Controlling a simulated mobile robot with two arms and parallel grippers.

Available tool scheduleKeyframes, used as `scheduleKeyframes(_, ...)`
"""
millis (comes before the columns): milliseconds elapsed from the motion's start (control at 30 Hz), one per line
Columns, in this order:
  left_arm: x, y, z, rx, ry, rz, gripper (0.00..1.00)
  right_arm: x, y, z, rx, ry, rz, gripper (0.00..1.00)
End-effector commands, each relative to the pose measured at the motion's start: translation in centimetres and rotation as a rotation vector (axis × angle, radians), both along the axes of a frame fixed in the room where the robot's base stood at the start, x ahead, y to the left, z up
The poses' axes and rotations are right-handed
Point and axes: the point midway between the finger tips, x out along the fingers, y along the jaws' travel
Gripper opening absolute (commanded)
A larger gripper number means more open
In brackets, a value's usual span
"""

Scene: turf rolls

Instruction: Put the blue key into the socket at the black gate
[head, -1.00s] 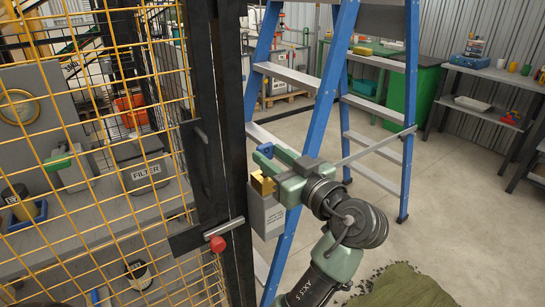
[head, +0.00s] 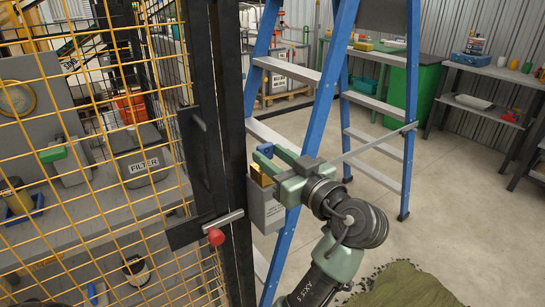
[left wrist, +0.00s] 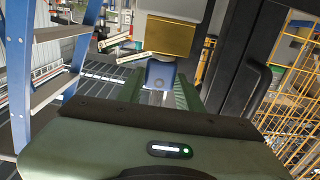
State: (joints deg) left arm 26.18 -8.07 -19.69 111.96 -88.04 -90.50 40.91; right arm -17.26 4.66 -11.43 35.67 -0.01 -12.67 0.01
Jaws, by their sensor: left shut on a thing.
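My left gripper (head: 270,156) has green fingers and is at the right side of the black gate post (head: 222,130). It is shut on the blue key (head: 265,148), a small blue piece at the fingertips. In the left wrist view the blue key (left wrist: 160,75) sits between the two fingers (left wrist: 158,86), right by a brass block (left wrist: 168,36). This block also shows beside the fingers in the head view (head: 260,174), above a grey box (head: 266,212). I cannot tell whether the key touches the block, or which part is the socket. My right gripper is out of view.
A blue stepladder (head: 325,105) stands close behind my arm. Yellow mesh (head: 75,200) fills the gate at left, with a red-knobbed latch (head: 216,236). Open floor lies at right, with a turf roll (head: 400,287) low down.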

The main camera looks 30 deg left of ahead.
Motion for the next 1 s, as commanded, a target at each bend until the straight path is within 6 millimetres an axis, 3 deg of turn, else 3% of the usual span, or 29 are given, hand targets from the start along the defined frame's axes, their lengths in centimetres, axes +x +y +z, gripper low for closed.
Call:
scheduleKeyframes(500, -0.05, 0.09, -0.97, -0.001, 0.001, 0.003, 0.0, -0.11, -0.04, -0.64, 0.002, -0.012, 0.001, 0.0)
scheduleKeyframes(533, -0.05, 0.09, -0.99, -0.001, 0.001, 0.003, 0.44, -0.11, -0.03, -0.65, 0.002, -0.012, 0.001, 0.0)
scheduleKeyframes(600, -0.04, 0.07, -1.01, -0.001, 0.001, 0.003, 0.61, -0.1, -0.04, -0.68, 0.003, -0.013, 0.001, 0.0)
scheduleKeyframes(1000, 0.06, 0.13, -1.12, -0.001, 0.001, 0.0, 0.61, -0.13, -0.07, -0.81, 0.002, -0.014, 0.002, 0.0)
